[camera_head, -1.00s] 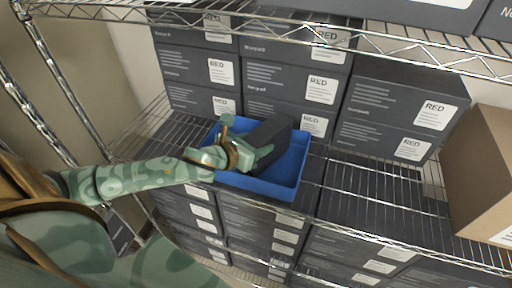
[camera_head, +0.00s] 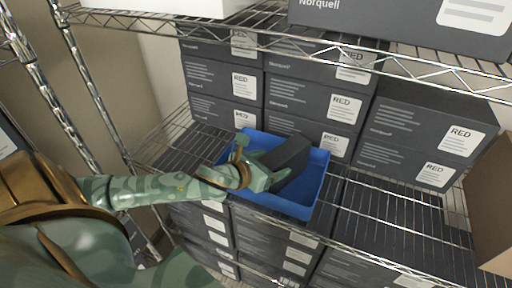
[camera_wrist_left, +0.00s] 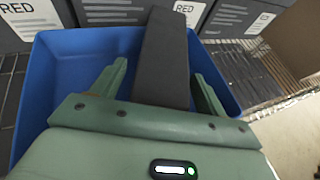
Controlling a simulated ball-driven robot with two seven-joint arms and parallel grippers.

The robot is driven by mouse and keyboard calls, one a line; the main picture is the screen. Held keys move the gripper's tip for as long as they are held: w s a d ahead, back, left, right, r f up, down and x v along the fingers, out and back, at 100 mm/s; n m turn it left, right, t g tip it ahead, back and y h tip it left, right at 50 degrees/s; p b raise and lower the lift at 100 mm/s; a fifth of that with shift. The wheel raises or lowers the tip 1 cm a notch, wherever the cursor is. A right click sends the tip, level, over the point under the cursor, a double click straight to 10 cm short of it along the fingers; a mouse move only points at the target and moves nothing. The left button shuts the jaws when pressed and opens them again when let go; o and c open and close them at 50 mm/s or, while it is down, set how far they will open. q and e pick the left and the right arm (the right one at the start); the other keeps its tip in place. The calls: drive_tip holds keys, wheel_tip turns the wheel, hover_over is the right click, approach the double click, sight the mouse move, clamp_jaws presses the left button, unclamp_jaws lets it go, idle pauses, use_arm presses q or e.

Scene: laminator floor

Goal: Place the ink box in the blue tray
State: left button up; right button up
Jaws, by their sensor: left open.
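The blue tray (camera_head: 318,184) stands on a wire shelf at the middle of the head view, and it fills much of the left wrist view (camera_wrist_left: 62,75). The ink box, a dark grey block (camera_head: 287,158), lies in the tray, tilted, with one end towards the back. In the left wrist view the ink box (camera_wrist_left: 163,55) runs between the two fingers. My left gripper (camera_head: 262,164) is open at the tray, its fingers either side of the box with gaps showing. The box's near end is hidden by the gripper. My right gripper is not in view.
Dark boxes with RED labels (camera_head: 213,80) are stacked behind the tray, and more stand below the shelf. A brown carton (camera_head: 492,205) is at the right. An upper wire shelf (camera_head: 400,55) hangs above. Bare wire shelf (camera_head: 380,212) lies right of the tray.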

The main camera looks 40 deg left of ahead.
use_arm(q)
drive_tip(key=v, duration=1)
drive_tip(key=shift+s, duration=0.25)
drive_tip(key=shift+r, duration=0.1)
